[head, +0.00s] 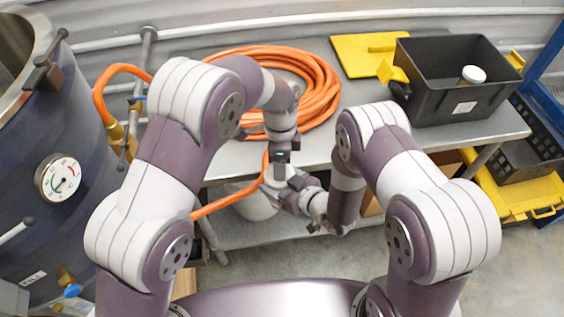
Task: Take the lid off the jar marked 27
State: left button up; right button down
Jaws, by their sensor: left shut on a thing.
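My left gripper (280,160) points down in front of the bench's front edge, near the middle of the view. It is shut on a small pale thing (279,174), mostly hidden, which may be a jar or its lid. My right gripper (291,193) reaches in from the right, just below and close to the same thing. Its fingers are too small and covered to tell whether they are open or shut. No number 27 is readable. Another jar with a white lid (473,74) stands in the black crate (430,98) on the bench.
A coiled orange hose (322,92) lies on the grey metal bench (362,89), and one length hangs down in front. A yellow lid (364,51) lies beside the crate. A large dark vessel with a gauge (61,177) stands at left. A yellow case (515,200) sits at lower right.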

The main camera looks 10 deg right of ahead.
pick_arm(q)
jog(key=shift+s+f, duration=0.1)
jog(key=shift+f, duration=0.1)
grip_shut()
jog(key=shift+s+a, duration=0.1)
jog(key=shift+s, duration=0.05)
jog(key=shift+w+r, duration=0.15)
jog(key=shift+r, duration=0.5)
jog(key=shift+w+r, duration=0.15)
jog(key=shift+r, duration=0.45)
jog(key=shift+r, duration=0.3)
jog(key=shift+w+a+r, duration=0.1)
jog(key=shift+r, duration=1.6)
